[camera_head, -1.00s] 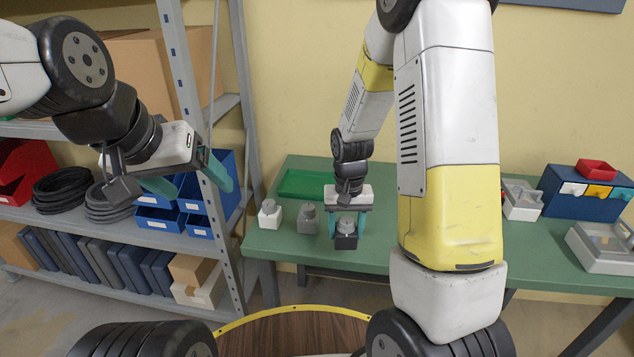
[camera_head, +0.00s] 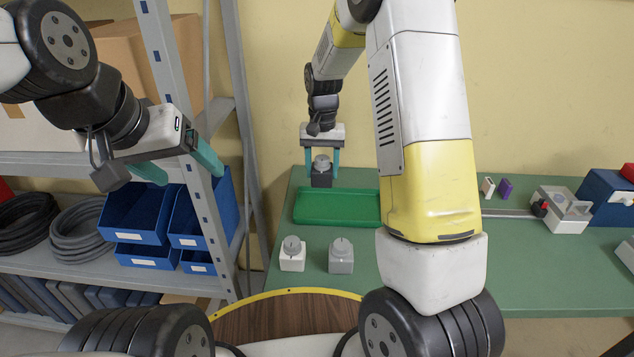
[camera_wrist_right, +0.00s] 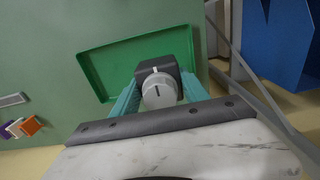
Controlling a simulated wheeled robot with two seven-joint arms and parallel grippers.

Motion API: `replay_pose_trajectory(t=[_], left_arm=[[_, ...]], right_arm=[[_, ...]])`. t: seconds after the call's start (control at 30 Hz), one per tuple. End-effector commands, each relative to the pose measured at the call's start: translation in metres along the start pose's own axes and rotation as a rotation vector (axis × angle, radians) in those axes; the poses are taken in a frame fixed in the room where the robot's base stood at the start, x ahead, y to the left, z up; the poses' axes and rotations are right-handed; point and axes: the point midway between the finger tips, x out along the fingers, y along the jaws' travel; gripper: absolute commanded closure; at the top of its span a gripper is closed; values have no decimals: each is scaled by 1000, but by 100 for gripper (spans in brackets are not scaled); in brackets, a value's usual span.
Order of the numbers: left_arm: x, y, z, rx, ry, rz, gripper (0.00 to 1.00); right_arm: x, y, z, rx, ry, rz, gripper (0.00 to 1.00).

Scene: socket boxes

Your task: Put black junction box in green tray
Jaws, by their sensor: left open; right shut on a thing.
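The black junction box (camera_head: 321,179), with a grey round knob on top, is held between the teal fingers of my right gripper (camera_head: 321,163). In the right wrist view the box (camera_wrist_right: 171,73) sits between both fingers and overlaps the edge of the green tray (camera_wrist_right: 97,74). In the head view the green tray (camera_head: 330,221) lies on the table, just below the box in the picture; its right end is hidden behind my right arm. The box appears raised above the table. My left gripper (camera_head: 180,168) is open and empty in front of the shelf, far from the tray.
A white box (camera_head: 292,262) and a grey box (camera_head: 341,264), both with knobs, stand on the green table (camera_head: 530,285) in front of the tray. Blue bins (camera_head: 137,214) sit on the shelf at left. A grey-white device (camera_head: 561,212) stands at right.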

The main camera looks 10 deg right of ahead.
Motion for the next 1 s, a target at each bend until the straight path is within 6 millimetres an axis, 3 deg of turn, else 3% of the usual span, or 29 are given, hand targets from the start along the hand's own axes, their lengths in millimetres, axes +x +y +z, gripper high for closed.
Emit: replay_pose_trajectory(t=[0.13,0.4,0.63,0.8,1.0], left_arm=[[0,0,0,0,1,0,22],[0,0,0,0,1,0,22],[0,0,0,0,0,0,22],[0,0,0,0,0,0,22],[0,0,0,0,0,0,22]], right_arm=[[7,0,0,2,-1,1,96],[54,0,0,1,-1,1,96],[73,0,0,0,0,0,96],[97,0,0,0,-1,1,96],[100,0,-1,0,2,0,96]])
